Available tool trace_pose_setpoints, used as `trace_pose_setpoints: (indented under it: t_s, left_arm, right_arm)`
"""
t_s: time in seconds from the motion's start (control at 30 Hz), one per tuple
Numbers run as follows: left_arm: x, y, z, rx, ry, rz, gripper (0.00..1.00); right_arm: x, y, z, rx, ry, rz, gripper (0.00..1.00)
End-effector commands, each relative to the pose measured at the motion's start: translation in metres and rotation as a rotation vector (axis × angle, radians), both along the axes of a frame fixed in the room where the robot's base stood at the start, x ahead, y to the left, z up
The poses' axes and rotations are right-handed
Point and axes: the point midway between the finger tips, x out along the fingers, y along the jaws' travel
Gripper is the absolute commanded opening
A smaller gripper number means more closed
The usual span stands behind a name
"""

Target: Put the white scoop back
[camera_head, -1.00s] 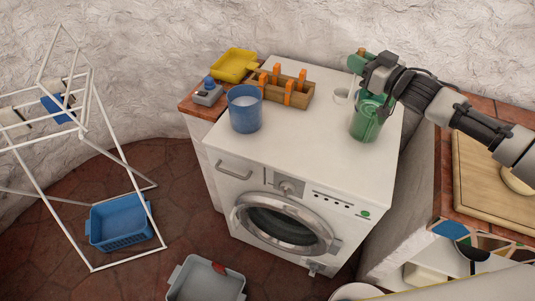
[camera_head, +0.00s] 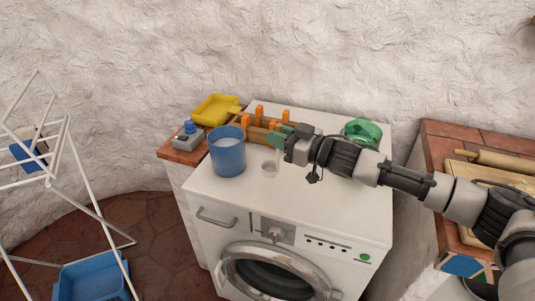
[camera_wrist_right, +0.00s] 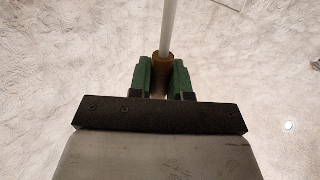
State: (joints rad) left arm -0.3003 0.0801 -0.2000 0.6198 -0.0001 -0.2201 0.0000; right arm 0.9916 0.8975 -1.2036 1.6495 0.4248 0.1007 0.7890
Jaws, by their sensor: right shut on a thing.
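My right gripper (camera_head: 278,135) is shut on the upper end of the white scoop (camera_head: 270,168). The scoop hangs with its cup low, just right of the blue tub (camera_head: 227,155), which holds something white. I cannot tell whether the cup touches the washing machine top. In the right wrist view, the green fingers (camera_wrist_right: 162,78) stand either side of the scoop's brown grip, and its white rod (camera_wrist_right: 168,30) runs away from them. The green container (camera_head: 362,131) is partly hidden behind my right arm. My left gripper is not in view.
A wooden rack (camera_head: 255,135) with orange pegs stands behind the gripper, partly hidden. A yellow tray (camera_head: 213,110) and a grey-blue device (camera_head: 188,139) lie at the left. The front of the washing machine top (camera_head: 312,207) is clear. A drying rack (camera_head: 88,190) stands far left.

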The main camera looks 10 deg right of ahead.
Motion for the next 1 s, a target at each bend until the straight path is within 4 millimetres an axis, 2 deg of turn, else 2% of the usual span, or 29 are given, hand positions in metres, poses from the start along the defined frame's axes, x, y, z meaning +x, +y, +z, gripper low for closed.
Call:
trace_pose_setpoints:
  t_s: [0.03,0.2,0.37,0.6,0.97,1.0]
  left_arm:
    - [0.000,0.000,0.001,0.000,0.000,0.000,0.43]
    - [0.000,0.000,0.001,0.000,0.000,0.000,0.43]
    - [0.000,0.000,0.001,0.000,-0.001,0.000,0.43]
    - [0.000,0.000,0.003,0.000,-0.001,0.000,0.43]
    - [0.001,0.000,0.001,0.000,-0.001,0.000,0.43]
    - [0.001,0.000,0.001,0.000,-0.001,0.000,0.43]
  right_arm:
    - [0.007,0.008,-0.005,0.001,0.000,0.002,0.00]
    - [0.020,0.020,-0.016,-0.001,-0.002,0.000,0.00]
    - [0.021,0.021,-0.026,-0.001,0.001,0.000,0.00]
    - [0.021,0.021,-0.057,-0.001,0.001,-0.001,0.00]
    - [0.021,0.021,-0.061,-0.001,-0.001,0.000,0.00]
    - [0.021,0.020,-0.062,-0.001,-0.001,0.000,0.21]
